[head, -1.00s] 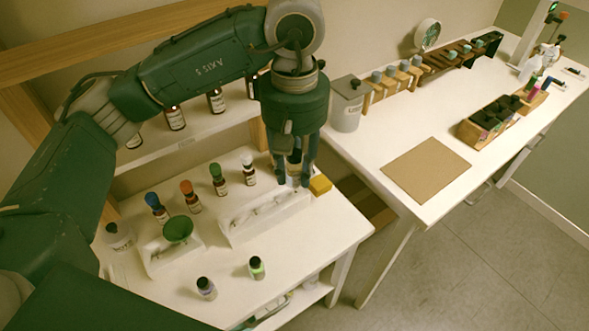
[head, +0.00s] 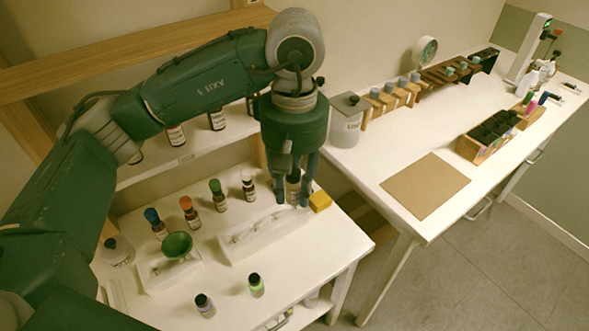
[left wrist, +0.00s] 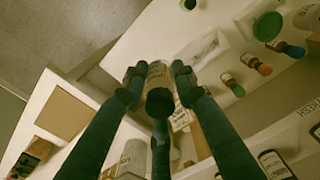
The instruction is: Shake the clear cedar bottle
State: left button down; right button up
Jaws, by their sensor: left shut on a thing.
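My left gripper (head: 293,192) is shut on a small bottle at the right end of the white table, close beside a yellow block (head: 320,201). In the left wrist view the held bottle (left wrist: 158,74) has a pale tan body and a dark cap facing the camera, between my fingers. Its label is not readable, so I cannot tell whether it is cedar. In the head view my fingers mostly hide it, and I cannot tell whether its base touches the table. My right gripper is not in view.
A white holder (head: 243,240) stands left of my gripper. Behind it is a row of bottles with blue (head: 155,224), orange (head: 189,212), green and pale caps. A green funnel (head: 176,245) and two dark-capped bottles (head: 256,285) stand nearer. A brown mat (head: 425,187) lies on the desk.

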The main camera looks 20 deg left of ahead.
aim_at(294, 169)
pick_arm(q)
jog(key=r, duration=0.4)
jog(key=w+r, duration=0.1)
jog(key=r, duration=0.1)
jog(key=shift+a, duration=0.1)
jog(key=shift+s+f, duration=0.15)
jog(key=shift+s, duration=0.05)
jog(key=f, duration=0.5)
jog(key=shift+s+f, duration=0.3)
jog(key=shift+f, duration=0.1)
jog(key=shift+w+r, duration=0.2)
jog(key=shift+w, duration=0.05)
jog(key=shift+f, duration=0.1)
